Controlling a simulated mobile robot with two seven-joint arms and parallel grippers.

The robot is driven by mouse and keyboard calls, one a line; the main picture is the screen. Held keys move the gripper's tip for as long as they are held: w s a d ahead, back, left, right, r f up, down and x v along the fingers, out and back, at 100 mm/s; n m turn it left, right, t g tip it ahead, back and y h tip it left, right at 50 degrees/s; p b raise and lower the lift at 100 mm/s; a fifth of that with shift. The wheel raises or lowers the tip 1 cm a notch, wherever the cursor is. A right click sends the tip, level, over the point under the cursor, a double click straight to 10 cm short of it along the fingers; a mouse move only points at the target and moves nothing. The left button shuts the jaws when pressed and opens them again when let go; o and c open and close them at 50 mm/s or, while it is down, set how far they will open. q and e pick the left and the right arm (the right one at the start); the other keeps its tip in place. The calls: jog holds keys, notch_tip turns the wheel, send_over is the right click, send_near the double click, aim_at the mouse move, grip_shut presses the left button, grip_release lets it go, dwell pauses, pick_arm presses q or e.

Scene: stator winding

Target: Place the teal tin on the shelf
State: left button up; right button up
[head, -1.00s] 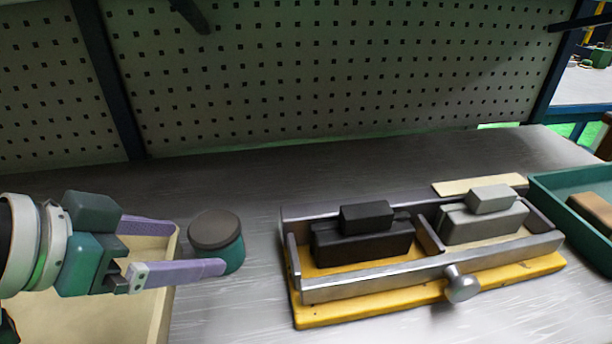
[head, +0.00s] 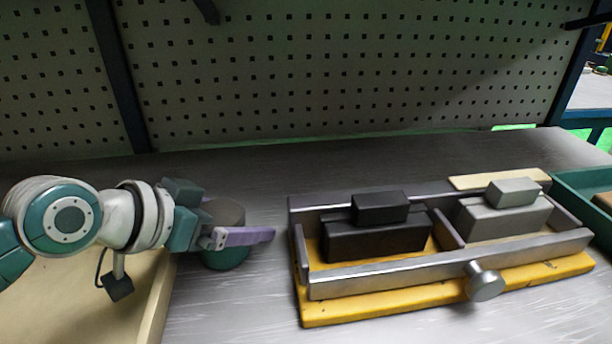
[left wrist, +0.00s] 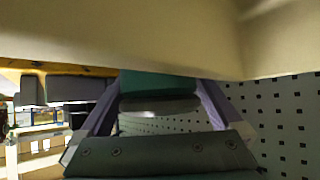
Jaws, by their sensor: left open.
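The teal tin (head: 225,257) is a short round tin with a dark grey-brown lid. It stands on the metal bench beside the cream tray, partly hidden by my left gripper (head: 246,235). I cannot make out a shelf for certain. My right gripper is out of view.
A cream tray (head: 158,290) lies at the left under my arm. A metal fixture on a yellow base (head: 400,306) holds a black block (head: 375,238) and a grey block (head: 500,217). A teal bin (head: 578,186) is at the right edge. A pegboard (head: 330,70) closes the back.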

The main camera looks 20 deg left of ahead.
pick_arm(q)
jog(key=c, duration=1.5)
